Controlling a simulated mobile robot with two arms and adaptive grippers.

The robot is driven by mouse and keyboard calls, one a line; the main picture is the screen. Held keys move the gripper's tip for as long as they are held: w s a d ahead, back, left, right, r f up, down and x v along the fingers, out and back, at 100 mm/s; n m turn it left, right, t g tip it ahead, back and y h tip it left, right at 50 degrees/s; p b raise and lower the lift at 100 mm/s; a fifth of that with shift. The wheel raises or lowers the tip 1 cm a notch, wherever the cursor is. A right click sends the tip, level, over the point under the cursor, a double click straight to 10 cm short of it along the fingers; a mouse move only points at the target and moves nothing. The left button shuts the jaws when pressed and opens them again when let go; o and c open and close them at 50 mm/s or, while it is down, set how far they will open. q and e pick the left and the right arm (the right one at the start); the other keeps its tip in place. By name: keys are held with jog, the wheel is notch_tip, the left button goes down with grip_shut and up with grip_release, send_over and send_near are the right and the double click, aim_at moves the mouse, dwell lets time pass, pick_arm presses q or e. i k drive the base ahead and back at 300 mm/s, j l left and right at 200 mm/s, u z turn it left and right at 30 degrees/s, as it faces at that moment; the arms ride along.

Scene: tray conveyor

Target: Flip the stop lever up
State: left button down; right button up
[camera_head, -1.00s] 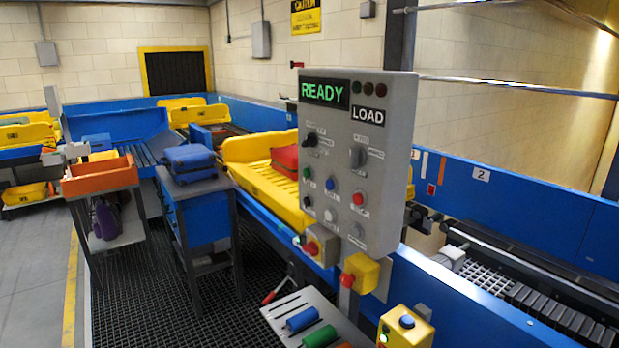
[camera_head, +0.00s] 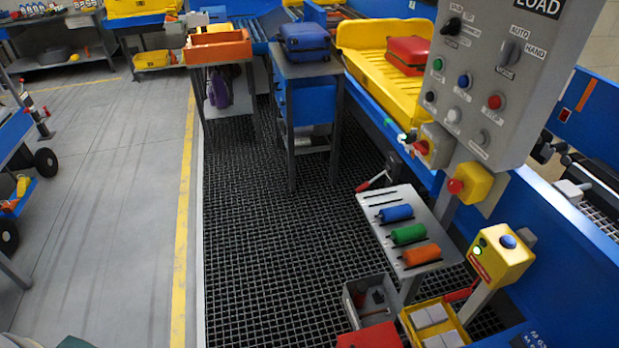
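A lever with a red grip (camera_head: 370,184) sticks out low from the blue conveyor side, beside the small sloped grey panel. It slants down to the left, and I take it to be the stop lever, though no label on it is readable. Neither of my grippers is in view, and nothing is seen touching the lever.
The grey panel (camera_head: 375,197) carries blue, green and orange cylinders. A control box (camera_head: 500,75) hangs above right. A yellow post box (camera_head: 500,255) stands at right, with bins (camera_head: 370,297) below. The grated floor (camera_head: 280,230) left of the lever is clear.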

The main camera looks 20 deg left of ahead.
aim_at(388, 170)
jog(key=u, duration=0.2)
jog(key=i+j+z, duration=0.1)
jog(key=z, duration=0.65)
jog(key=i+j+z, duration=0.1)
jog(key=j+z, duration=0.25)
jog(key=j, duration=0.25)
jog(key=j+z, duration=0.35)
jog(key=j, duration=0.2)
jog(key=j+z, duration=0.35)
jog(key=j, duration=0.9)
jog(key=k+j+z, duration=0.1)
jog(key=j, duration=0.55)
jog(key=k+j, duration=0.1)
jog(key=j, duration=0.55)
jog(key=k+j, duration=0.1)
jog(key=j, duration=0.55)
jog(key=k+j+z, duration=0.1)
jog(key=j, duration=0.55)
